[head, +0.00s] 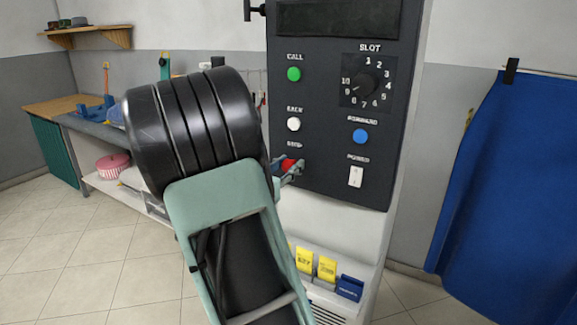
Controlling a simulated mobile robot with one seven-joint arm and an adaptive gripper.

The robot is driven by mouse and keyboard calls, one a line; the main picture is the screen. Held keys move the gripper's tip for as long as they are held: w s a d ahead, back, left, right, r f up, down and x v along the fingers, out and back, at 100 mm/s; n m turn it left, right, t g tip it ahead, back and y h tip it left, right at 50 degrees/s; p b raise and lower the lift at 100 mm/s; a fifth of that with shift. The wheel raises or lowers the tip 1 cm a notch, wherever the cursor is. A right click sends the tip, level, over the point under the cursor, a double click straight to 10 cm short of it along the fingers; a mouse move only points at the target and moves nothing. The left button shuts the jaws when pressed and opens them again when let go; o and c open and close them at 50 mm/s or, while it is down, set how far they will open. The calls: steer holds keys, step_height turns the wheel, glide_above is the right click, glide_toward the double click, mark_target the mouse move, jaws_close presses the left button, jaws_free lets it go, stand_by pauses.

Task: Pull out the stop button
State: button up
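The red stop button (287,164) is on the left of the dark control panel (325,180), just below the "STOP" label. It is partly hidden by my gripper (289,171). My gripper's fingers are at the red button, with red showing between and behind the grey finger parts. My arm hides much of the area left of the panel. I cannot tell whether the fingers are closed on the button or only around it, or how far the button stands out.
A green call button (294,74), white back button (293,124), blue forward button (360,136), slot dial (367,82) and white power switch (355,177) share the panel. Yellow tag boxes (326,268) sit below. A blue cloth (505,190) hangs right.

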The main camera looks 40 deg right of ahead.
jaws_close()
steer(key=shift+v, duration=0.85)
steer(key=o, duration=0.5)
jaws_free()
steer(key=v, duration=1.2)
